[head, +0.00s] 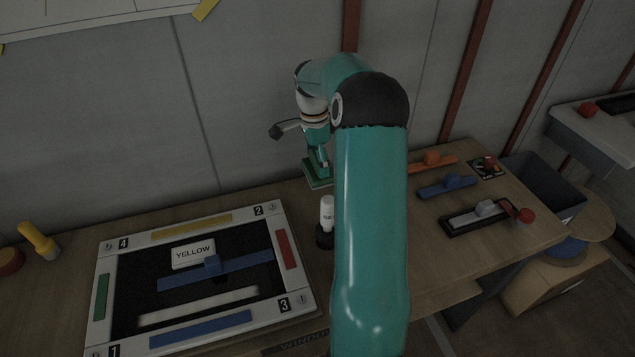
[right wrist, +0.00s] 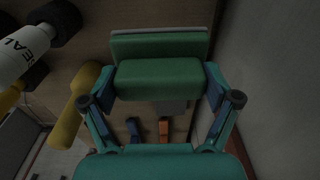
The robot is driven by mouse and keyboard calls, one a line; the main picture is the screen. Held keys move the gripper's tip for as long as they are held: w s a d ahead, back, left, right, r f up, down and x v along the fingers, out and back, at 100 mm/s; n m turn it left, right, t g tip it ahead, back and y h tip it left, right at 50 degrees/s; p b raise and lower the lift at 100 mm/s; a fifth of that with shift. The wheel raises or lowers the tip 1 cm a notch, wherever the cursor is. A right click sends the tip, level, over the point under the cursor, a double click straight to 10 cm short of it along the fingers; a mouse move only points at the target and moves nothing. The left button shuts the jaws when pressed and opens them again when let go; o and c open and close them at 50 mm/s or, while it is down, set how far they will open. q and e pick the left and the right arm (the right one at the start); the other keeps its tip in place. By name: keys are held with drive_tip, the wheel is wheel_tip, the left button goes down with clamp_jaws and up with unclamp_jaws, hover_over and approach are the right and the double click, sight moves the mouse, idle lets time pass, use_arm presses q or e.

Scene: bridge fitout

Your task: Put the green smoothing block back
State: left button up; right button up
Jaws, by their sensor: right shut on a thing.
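The green smoothing block (head: 319,181) is near the back edge of the bench, close to the wall, in the head view. My right gripper (head: 318,160) is over it, partly behind my own arm. In the right wrist view, the block (right wrist: 158,78) sits between the two fingers of my right gripper (right wrist: 160,92), which are shut on its sides. A flatter green part with a pale edge shows beyond its thick part. I cannot tell whether the block touches the bench. My left gripper is not in view.
A white bottle (head: 327,212) stands in front of the block. A framed board (head: 95,300) with a YELLOW card (head: 193,253) and a blue tool (head: 235,268) lies left. Orange (head: 433,163) and blue (head: 447,187) tools and a black-railed device (head: 470,223) are right.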

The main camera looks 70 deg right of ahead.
sight(315, 156)
drive_tip(key=shift+f+p, duration=0.3)
drive_tip(key=shift+f, duration=3.7)
drive_tip(key=shift+f, duration=0.15)
drive_tip(key=o, duration=0.9)
drive_tip(key=shift+c, duration=0.2)
drive_tip(key=r, duration=1.2)
drive_tip(key=shift+w+a+r+b, duration=0.15)
drive_tip(key=shift+w+a+b, duration=0.05)
drive_tip(key=shift+w+b, duration=0.15)
